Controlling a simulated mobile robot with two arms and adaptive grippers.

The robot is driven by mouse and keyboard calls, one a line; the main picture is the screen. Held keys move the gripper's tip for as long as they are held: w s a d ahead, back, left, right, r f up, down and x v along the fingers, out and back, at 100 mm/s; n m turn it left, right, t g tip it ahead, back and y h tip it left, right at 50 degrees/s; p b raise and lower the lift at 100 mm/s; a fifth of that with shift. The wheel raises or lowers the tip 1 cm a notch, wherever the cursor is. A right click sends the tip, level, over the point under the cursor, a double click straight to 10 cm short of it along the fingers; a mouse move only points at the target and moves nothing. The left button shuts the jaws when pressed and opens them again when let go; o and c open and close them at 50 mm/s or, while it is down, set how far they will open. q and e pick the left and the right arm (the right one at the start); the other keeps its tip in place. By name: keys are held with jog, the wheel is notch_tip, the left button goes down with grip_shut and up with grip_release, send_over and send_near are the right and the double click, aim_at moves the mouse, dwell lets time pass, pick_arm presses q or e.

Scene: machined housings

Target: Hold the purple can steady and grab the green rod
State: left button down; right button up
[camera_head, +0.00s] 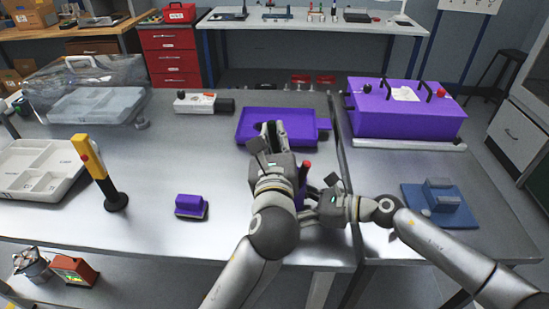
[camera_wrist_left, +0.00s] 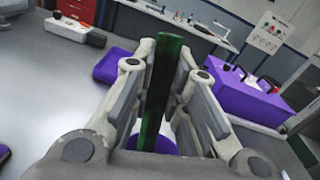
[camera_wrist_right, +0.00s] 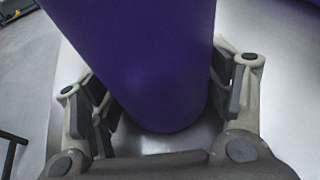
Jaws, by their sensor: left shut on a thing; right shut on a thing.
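The green rod (camera_wrist_left: 163,88) stands between the fingers of my left gripper (camera_wrist_left: 170,62), which is shut on it. Its lower end meets the purple can (camera_wrist_left: 165,146), mostly hidden by the gripper; I cannot tell how deep the rod sits. In the right wrist view the purple can (camera_wrist_right: 145,65) fills the space between the fingers of my right gripper (camera_wrist_right: 160,105), which is shut on it. In the head view the left gripper (camera_head: 269,137) hides the rod, and only a sliver of the can (camera_head: 302,192) shows beside the right gripper (camera_head: 314,197).
A purple tray (camera_head: 243,125) lies just behind the grippers, and a large purple box (camera_head: 405,112) stands at the right rear. A small purple block (camera_head: 190,206) and a yellow-black post (camera_head: 98,170) stand to the left. A blue fixture (camera_head: 438,205) lies at right.

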pick_arm(q)
notch_tip(320, 180, up, 11)
jog(key=shift+r, duration=0.2)
pick_arm(e)
jog(key=o, duration=0.9)
jog(key=shift+d, duration=0.1)
